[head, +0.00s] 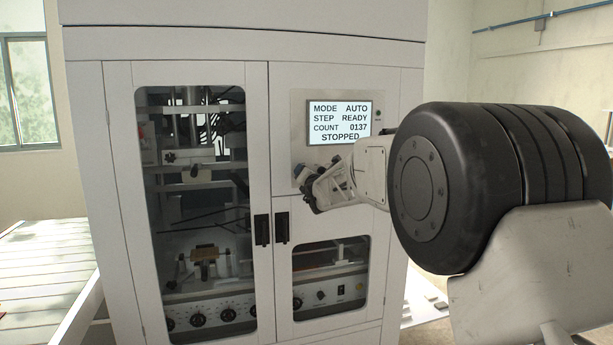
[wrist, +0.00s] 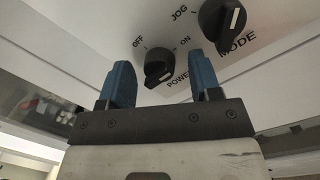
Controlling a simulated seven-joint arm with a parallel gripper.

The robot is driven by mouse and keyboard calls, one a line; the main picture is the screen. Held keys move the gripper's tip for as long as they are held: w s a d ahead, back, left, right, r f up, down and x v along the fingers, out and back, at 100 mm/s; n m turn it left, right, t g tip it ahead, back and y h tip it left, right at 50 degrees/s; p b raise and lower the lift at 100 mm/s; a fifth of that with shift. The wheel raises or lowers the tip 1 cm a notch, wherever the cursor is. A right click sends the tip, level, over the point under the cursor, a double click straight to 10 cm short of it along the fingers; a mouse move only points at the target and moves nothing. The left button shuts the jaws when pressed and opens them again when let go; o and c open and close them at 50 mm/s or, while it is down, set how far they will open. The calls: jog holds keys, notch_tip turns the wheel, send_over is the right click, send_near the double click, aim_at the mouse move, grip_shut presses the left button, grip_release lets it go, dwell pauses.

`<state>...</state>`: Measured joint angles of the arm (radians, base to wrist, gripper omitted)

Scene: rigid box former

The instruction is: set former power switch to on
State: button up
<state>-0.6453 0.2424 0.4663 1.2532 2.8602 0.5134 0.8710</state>
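The former power switch (wrist: 158,70) is a black rotary knob with a white mark, between an OFF label at upper left and an ON label at upper right. I cannot tell clearly which label its mark points to. My gripper (wrist: 162,82) has two blue fingers, spread open, one on each side of the knob in the wrist view. The knob appears beyond the fingertips' gap, and I see no clear contact. In the head view my gripper (head: 308,190) is at the lower left of the former's control panel (head: 298,110) and hides the knobs there.
The mode knob (wrist: 225,20), with a JOG label, sits close to the right finger. The display (head: 339,121) reads MODE AUTO, STEP READY, COUNT 0137, STOPPED. Below are two black door handles (head: 262,229) and a windowed lower door (head: 330,275). A conveyor (head: 45,265) stands at left.

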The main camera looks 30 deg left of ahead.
jog(key=shift+s+d, duration=0.15)
jog(key=shift+s, duration=0.05)
jog(key=v, duration=0.7)
dwell(0.7)
jog(key=shift+s+d, duration=0.1)
jog(key=shift+d, duration=0.05)
dwell(0.4)
jog(key=s+d+r+n+g, duration=0.1)
jog(key=s+d+n+g, duration=0.1)
jog(key=s+d+n, duration=0.5)
jog(key=s+d+r+n+g, duration=0.1)
jog(key=s+d+n+g, duration=0.15)
jog(key=d+n, duration=0.45)
jog(key=s+d+r+n+g, duration=0.2)
jog(key=s+d+n, duration=0.3)
jog(key=d, duration=0.5)
jog(key=s+d+f+n+g+h, duration=0.1)
jog(key=s+d+f+n+h, duration=0.3)
jog(key=s+d, duration=0.8)
jog(key=s+d+f+n+g+h, duration=0.2)
jog(key=s+d+f+n+h, duration=0.3)
jog(key=s+d+f, duration=0.4)
jog(key=s+d+f+n+g+h, duration=0.1)
jog(key=s+d+f+n+h, duration=0.3)
jog(key=s+d, duration=1.2)
notch_tip(320, 180, down, 3)
jog(key=shift+s+d+r+n+h, duration=0.35)
jog(key=shift+d+n, duration=0.55)
jog(key=shift+d, duration=0.35)
